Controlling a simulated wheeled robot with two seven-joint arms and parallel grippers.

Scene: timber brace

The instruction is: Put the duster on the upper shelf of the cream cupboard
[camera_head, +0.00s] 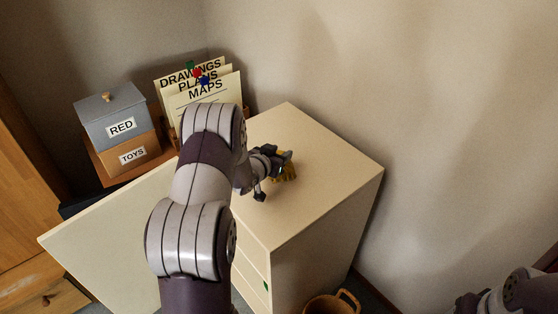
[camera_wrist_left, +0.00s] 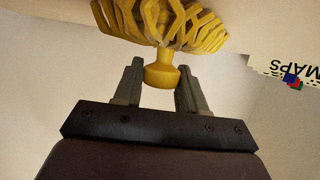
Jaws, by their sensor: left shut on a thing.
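The yellow duster (camera_head: 287,174) is in my left gripper (camera_head: 272,160), over the top of the cream cupboard (camera_head: 325,170). In the left wrist view my left gripper (camera_wrist_left: 160,85) is shut on the knob-like end of the duster (camera_wrist_left: 163,72), with its yellow loops pointing away from me. I cannot tell whether the duster touches the cupboard top. A cream panel (camera_head: 105,245), which looks like the cupboard's open door, stands out to the left. The upper shelf is hidden from view. Part of my right arm shows at the bottom right, but its gripper is out of view.
A grey box marked RED (camera_head: 112,120) sits above a wooden box marked TOYS (camera_head: 132,156) at the back left. Folders marked DRAWINGS, PLANS and MAPS (camera_head: 208,85) stand beside them. A basket (camera_head: 330,303) stands at the cupboard's foot. Walls close in behind and right.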

